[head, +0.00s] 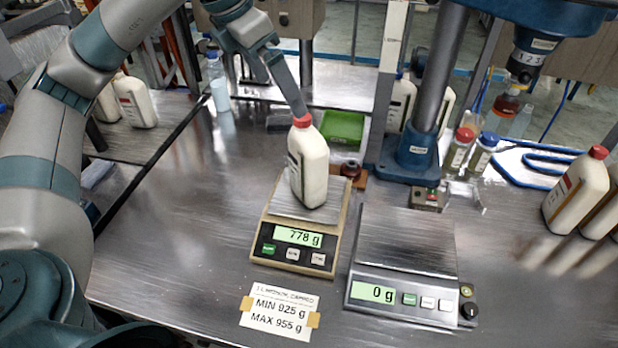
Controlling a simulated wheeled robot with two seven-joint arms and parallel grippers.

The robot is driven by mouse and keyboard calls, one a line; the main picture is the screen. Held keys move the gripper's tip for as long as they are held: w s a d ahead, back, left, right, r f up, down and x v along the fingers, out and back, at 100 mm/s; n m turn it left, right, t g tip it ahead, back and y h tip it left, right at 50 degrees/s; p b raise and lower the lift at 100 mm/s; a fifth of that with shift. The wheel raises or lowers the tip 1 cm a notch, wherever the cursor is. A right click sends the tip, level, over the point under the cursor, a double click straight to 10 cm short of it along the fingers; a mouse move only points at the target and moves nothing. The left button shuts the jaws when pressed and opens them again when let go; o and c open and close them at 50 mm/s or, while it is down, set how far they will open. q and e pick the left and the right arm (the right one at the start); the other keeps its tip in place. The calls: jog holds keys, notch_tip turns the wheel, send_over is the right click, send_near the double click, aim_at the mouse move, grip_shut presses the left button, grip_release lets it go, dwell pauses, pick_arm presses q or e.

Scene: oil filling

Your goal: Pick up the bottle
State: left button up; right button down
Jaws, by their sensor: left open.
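A white bottle (309,168) with a red cap stands upright on the pan of the left scale (292,230), whose display reads 778 g. My left gripper (288,92) comes in from above and behind the bottle. It is open, and one long grey finger reaches down to just above or beside the red cap; I cannot tell whether it touches. The other finger shows only partly behind it. The bottle is not held between the fingers. My right gripper is not in view.
A second scale (407,245) reading 0 g stands empty at the right. A blue stand (408,158) with a grey column rises behind it. White bottles (577,190) stand at the far right. A paper label (279,311) lies in front. The table left of the scale is clear.

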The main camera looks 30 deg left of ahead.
aim_at(300, 136)
pick_arm(q)
jog(key=shift+f+b, duration=0.45)
jog(key=shift+f, duration=0.45)
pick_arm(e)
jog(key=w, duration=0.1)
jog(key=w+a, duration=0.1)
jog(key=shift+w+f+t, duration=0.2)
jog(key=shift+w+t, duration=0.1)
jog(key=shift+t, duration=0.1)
pick_arm(q)
jog(key=shift+f, duration=0.15)
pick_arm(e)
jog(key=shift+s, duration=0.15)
pick_arm(q)
jog(key=p+x, duration=0.3)
jog(key=x, duration=0.9)
jog(key=shift+d, duration=0.1)
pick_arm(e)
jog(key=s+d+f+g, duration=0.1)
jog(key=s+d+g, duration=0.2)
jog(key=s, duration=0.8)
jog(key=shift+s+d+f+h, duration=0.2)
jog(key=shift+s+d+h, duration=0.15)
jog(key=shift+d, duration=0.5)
pick_arm(q)
jog(key=shift+p, duration=0.3)
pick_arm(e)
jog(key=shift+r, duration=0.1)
